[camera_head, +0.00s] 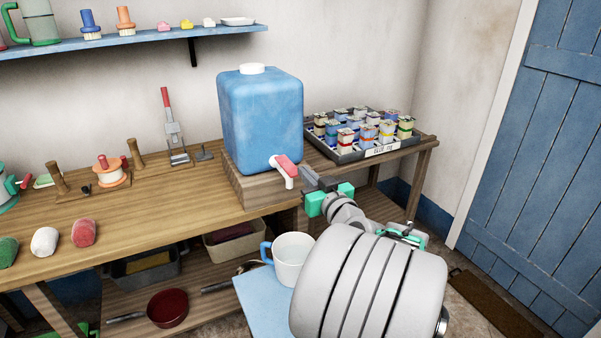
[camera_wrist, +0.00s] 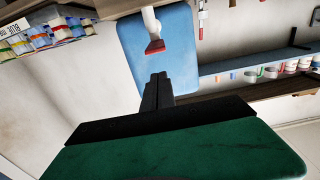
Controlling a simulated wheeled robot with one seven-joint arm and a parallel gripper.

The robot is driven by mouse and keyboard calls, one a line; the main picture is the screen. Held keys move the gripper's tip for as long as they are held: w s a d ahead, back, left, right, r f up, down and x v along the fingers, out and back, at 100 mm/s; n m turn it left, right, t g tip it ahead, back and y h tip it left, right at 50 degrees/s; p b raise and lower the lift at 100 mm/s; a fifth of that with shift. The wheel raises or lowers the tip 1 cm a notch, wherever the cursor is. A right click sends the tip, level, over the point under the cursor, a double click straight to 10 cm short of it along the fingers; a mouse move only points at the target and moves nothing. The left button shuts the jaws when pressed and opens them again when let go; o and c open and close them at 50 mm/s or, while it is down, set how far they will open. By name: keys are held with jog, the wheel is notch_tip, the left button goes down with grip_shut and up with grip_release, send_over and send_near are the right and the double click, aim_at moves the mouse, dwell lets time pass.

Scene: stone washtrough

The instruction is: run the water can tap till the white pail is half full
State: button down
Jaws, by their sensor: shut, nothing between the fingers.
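The blue water can (camera_head: 262,115) stands on a wooden block on the bench. Its tap has a white spout and a red lever (camera_head: 287,165); the lever also shows in the wrist view (camera_wrist: 154,46). My gripper (camera_head: 308,180) is shut and empty, just right of the tap. In the wrist view my fingers (camera_wrist: 158,88) point at the lever, with a small gap in the picture; I cannot tell whether they touch it. The white pail (camera_head: 291,262) with a blue handle stands below the spout. I see no stream of water, and its water level is unclear.
The pail stands on a light blue surface (camera_head: 262,305), partly hidden by my arm. A tray of tins (camera_head: 345,152) stands on the bench right of the can. A lever tool (camera_head: 175,135) stands to the left. A blue door (camera_head: 535,150) is at right.

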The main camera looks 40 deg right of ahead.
jog(key=v, duration=0.5)
jog(key=shift+s+b, duration=0.3)
jog(key=shift+s, duration=0.1)
